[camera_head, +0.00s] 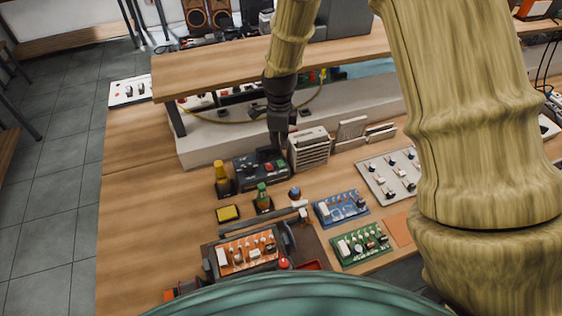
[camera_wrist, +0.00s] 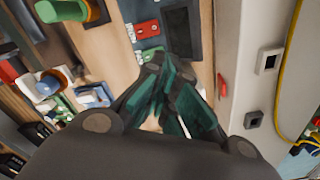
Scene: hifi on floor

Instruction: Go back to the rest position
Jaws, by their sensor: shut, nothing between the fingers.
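My gripper (camera_head: 277,143) is dark and points down at the end of my wood-textured arm. It is over the back of the workbench (camera_head: 140,215), close above a black device with red and green buttons (camera_head: 250,172). I cannot tell whether they touch. In the wrist view my gripper's dark and teal fingers (camera_wrist: 165,78) are together and hold nothing. A red button block (camera_wrist: 147,29) shows just beyond them there.
A beige slatted box (camera_head: 311,150) stands right of the gripper. A raised wooden shelf (camera_head: 210,68) is behind it. Bottles with yellow (camera_head: 222,178) and green (camera_head: 263,197) tops and several circuit boards (camera_head: 341,207) lie in front. Bare wood is at the left.

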